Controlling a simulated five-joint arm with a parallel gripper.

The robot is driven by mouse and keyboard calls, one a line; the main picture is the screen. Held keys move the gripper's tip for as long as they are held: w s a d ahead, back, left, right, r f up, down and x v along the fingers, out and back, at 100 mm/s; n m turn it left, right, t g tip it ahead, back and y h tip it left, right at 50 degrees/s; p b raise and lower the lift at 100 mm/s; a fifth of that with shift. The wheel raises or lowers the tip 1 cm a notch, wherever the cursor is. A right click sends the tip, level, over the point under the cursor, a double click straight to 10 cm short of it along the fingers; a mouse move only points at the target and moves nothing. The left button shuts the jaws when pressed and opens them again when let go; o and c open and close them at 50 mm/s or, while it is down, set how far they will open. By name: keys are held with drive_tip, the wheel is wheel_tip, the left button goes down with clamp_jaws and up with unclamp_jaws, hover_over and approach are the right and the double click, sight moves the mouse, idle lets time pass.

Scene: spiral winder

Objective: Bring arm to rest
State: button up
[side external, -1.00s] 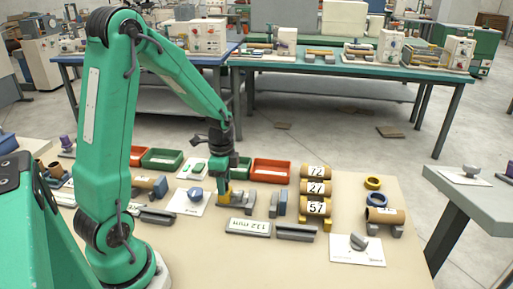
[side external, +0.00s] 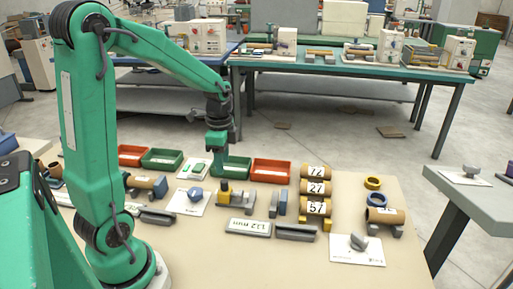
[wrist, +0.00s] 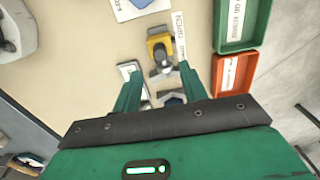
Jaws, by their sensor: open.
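My green arm stands at the left of the side external view. My gripper (side external: 217,148) hangs above the back part of the beige table (side external: 290,262), in front of the green tray. In the wrist view my gripper (wrist: 160,85) shows two green fingers spread apart with nothing between them. A yellow and grey fixture (side external: 230,196) stands on the table below my gripper, apart from it. The fixture also shows in the wrist view (wrist: 160,50), beyond the fingertips.
Green (side external: 232,167) and red (side external: 271,172) trays line the table's back. Tubes labelled 72, 27 and 57 (side external: 316,188) lie right of centre.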

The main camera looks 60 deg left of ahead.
drive_tip(key=shift+d, duration=0.1)
drive_tip(key=shift+s+d+r, duration=0.1)
drive_tip(key=shift+d+r, duration=0.3)
drive_tip(key=shift+r, duration=0.15)
drive_tip(key=s+d+r+n+t, duration=0.5)
drive_tip(key=s+d+r+n, duration=0.4)
drive_tip(key=d, duration=0.3)
drive_tip(key=shift+s+d+r+t, duration=0.2)
drive_tip(key=shift+s+r+t, duration=0.1)
drive_tip(key=shift+s+r, duration=0.3)
drive_tip(key=shift+w, duration=0.1)
idle(1.0)
